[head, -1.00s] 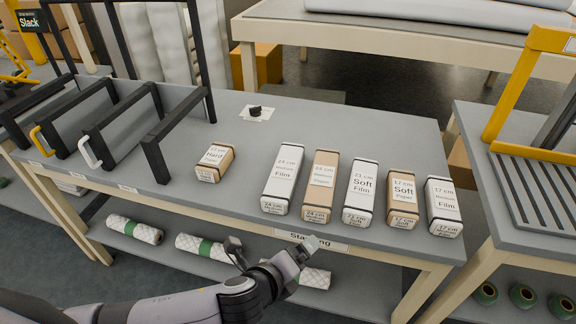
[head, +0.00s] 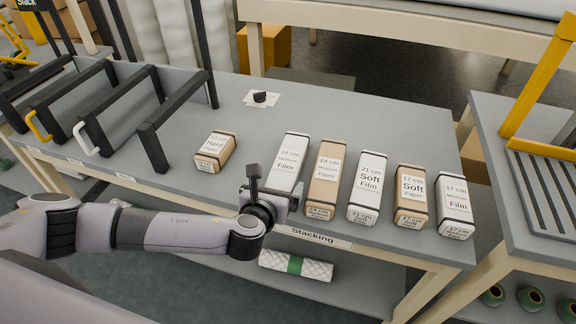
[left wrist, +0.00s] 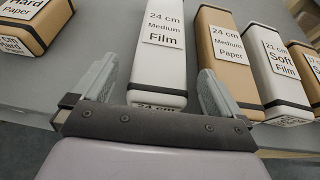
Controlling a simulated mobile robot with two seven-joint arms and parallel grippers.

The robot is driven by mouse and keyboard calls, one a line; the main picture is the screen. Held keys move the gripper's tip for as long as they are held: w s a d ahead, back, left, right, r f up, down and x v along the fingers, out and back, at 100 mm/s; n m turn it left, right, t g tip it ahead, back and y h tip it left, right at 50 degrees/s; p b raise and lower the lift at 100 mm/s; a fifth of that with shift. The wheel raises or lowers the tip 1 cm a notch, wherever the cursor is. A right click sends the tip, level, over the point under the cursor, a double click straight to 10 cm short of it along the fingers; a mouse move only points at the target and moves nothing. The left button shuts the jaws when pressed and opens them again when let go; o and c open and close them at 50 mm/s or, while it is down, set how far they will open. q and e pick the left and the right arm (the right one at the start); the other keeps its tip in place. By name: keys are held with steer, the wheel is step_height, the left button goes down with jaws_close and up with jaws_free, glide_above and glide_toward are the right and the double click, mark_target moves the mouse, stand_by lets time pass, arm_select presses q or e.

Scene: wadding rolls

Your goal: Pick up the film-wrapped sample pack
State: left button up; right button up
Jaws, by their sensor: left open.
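Three white film-wrapped packs stand in the row on the grey table: the 24 cm Medium Film pack (head: 291,155), the 21 cm Soft Film pack (head: 367,190) and the 17 cm Medium Film pack (head: 454,207). My left gripper (head: 270,188) is open at the near end of the 24 cm pack and hides part of it. In the left wrist view the white 24 cm pack (left wrist: 163,45) lies between and ahead of the two spread fingers (left wrist: 155,80). I cannot tell whether they touch it. My right gripper is not in view.
A tan 24 cm Paper pack (head: 325,175) stands close on the right of the 24 cm film pack. A tan 17 cm Soft Paper pack (head: 411,190) and a Hard Paper pack (head: 215,150) also stand here. Black dividers (head: 165,125) rise at left. The table's back is mostly clear.

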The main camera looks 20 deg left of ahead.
mark_target(281, 179)
arm_select(q)
steer(key=shift+x, duration=1.65)
steer(key=c, duration=1)
steer(key=shift+r, duration=0.1)
